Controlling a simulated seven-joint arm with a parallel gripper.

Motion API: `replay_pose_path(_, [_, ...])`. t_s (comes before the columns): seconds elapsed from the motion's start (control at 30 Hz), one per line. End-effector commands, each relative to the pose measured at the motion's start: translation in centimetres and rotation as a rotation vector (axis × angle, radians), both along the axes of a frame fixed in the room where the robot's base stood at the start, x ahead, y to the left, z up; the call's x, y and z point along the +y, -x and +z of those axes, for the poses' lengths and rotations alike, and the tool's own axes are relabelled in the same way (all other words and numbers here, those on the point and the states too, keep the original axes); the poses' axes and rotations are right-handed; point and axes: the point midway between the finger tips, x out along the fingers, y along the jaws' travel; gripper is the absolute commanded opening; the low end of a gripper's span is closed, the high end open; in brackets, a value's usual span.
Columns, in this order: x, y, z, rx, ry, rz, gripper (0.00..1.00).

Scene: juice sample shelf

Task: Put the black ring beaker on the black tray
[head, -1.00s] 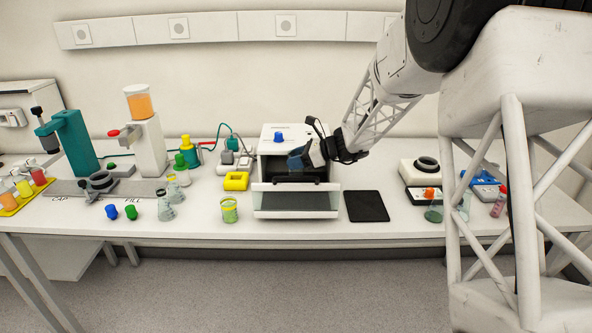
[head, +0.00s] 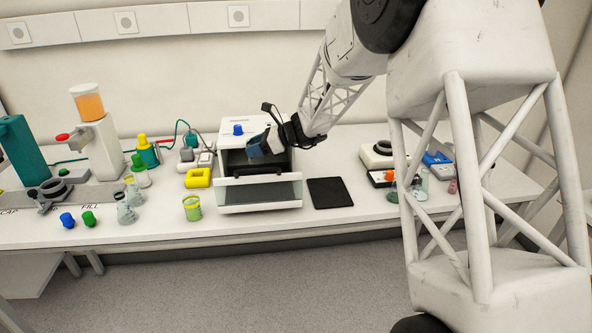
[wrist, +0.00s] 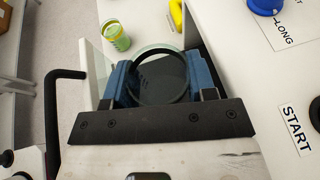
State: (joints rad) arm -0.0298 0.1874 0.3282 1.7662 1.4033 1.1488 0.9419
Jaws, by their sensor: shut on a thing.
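The black ring beaker (wrist: 162,76) is a clear beaker with a black ring round its rim. In the wrist view it sits between the two blue fingers of my gripper (wrist: 163,82), which is shut on it. In the head view my gripper (head: 262,146) is at the open front of a white box-shaped device, and the beaker cannot be made out there. The black tray (head: 330,193) lies flat and empty on the bench, just right of the device.
The white device (head: 259,195) has its front door folded down and a blue knob on top. A yellow-green beaker (head: 192,208) stands left of it. A scale-like instrument (head: 383,156) and glassware stand right of the tray. The bench front by the tray is clear.

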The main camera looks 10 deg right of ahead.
Motion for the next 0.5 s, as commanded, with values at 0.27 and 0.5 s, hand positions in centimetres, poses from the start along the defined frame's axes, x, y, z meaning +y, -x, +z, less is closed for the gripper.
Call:
replay_pose_path(0.27, [2.8,0.0,0.4,-0.002,-0.001,-0.028,0.25])
replay_pose_path(0.5, [6.7,0.0,0.7,-0.002,0.000,-0.076,0.25])
